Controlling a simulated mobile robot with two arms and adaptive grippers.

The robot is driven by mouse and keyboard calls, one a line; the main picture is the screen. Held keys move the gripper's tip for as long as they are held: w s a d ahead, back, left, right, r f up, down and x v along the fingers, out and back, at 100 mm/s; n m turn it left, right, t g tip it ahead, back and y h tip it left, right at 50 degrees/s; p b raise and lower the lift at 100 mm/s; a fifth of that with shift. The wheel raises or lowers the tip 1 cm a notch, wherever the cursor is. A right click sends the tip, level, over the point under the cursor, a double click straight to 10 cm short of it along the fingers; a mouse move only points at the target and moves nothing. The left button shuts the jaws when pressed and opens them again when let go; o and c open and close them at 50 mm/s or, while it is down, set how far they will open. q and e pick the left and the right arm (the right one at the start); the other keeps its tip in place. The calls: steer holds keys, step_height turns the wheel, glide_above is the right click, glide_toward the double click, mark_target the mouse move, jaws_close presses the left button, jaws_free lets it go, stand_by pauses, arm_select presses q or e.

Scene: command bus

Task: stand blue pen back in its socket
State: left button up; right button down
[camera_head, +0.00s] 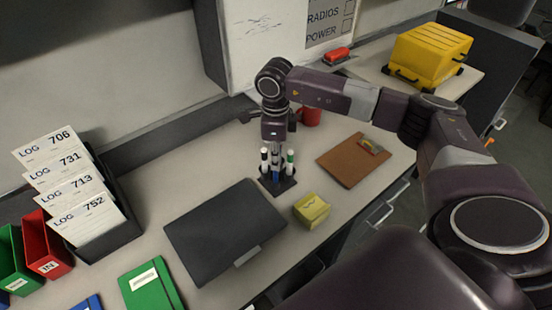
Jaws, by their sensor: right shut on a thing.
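The pen stand (284,187) is a small dark block on the desk. A pen with a black top (264,161) and a pen with a green top (290,160) stand upright in it. The blue pen (275,174) shows between them, upright. My right gripper (275,155) points straight down over the stand and is shut on the blue pen's upper part. My wrist hides the pen's top. I cannot tell whether its lower end sits in a socket. My left gripper is not in view.
A dark folder (222,232) lies left of the stand, and a yellow block (311,211) sits close in front. A brown clipboard (350,163) lies to the right. A red mug (309,117) stands behind. Log cards in a black rack (116,235) stand at left.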

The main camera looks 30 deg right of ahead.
steer(key=c, duration=1.9)
jaws_free()
step_height(320, 180, up, 12)
